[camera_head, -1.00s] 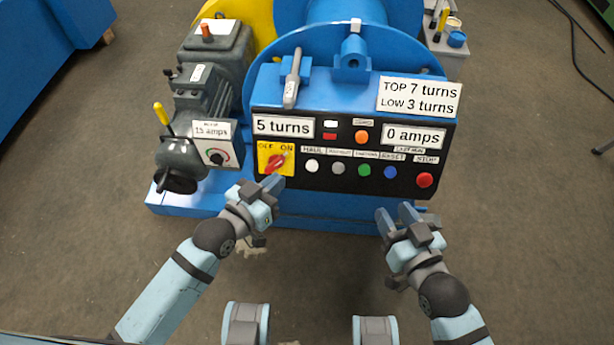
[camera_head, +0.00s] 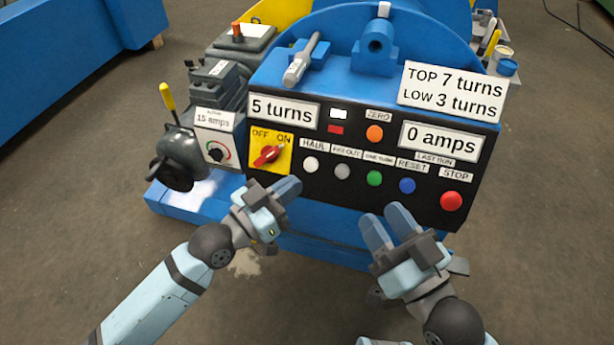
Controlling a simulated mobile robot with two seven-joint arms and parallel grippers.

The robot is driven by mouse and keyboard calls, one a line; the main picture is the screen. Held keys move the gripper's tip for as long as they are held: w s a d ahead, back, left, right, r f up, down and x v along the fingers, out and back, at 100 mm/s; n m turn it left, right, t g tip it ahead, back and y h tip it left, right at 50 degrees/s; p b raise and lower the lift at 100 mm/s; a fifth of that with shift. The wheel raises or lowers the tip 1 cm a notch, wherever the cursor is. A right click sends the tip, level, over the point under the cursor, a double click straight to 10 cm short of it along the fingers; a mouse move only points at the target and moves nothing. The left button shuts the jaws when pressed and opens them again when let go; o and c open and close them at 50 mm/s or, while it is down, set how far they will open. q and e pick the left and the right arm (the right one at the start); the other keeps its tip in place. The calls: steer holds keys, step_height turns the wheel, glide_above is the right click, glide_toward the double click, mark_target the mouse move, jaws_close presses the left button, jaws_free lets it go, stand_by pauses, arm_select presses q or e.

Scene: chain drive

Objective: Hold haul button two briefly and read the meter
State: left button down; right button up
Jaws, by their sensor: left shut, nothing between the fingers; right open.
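The black control panel (camera_head: 320,185) shows a white button (camera_head: 311,165) under the HAUL label. To its right are a grey button (camera_head: 342,171) under PAY OUT, a green one (camera_head: 374,178) under ONE TURN and a blue one (camera_head: 407,185) under RESET. The turns meter (camera_head: 283,110) reads 5 turns; the amps meter (camera_head: 440,142), marked LAST RUN, reads 0 amps. My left gripper (camera_head: 288,188) is shut and empty, just below and left of the white button. My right gripper (camera_head: 388,224) is open and empty, below the green and blue buttons.
A red switch (camera_head: 268,154) points toward ON. A red STOP button (camera_head: 451,201) sits at the panel's right. A sign (camera_head: 452,92) reads TOP 7 turns, LOW 3 turns. A dial box (camera_head: 216,140) reads 15 amps. An orange button (camera_head: 375,133) is under ZERO.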

mark_target(311, 165)
stand_by(0.4)
arm_select(q)
steer(key=shift+w+d+f+b, duration=0.4)
steer(key=shift+w+f+b, duration=0.3)
steer(key=shift+w+b, duration=0.45)
steer(key=shift+w+d+f+b, duration=0.4)
steer(key=shift+w+f+b, duration=0.4)
steer(key=shift+w, duration=0.5)
steer(key=shift+w+d+f+b, duration=0.4)
steer(key=shift+w+f+b, duration=0.15)
steer(key=shift+w+b, duration=0.65)
arm_select(e)
step_height(311, 165, down, 9)
steer(key=g, duration=0.3)
steer(key=shift+w+a+n+g, duration=0.2)
steer(key=shift+a+n+g, duration=0.2)
steer(key=shift+a, duration=0.05)
arm_select(q)
steer(key=shift+w, duration=0.15)
arm_select(e)
steer(key=shift+f, duration=0.1)
arm_select(q)
steer(key=shift+w+d+f, duration=0.15)
steer(key=shift+w, duration=0.15)
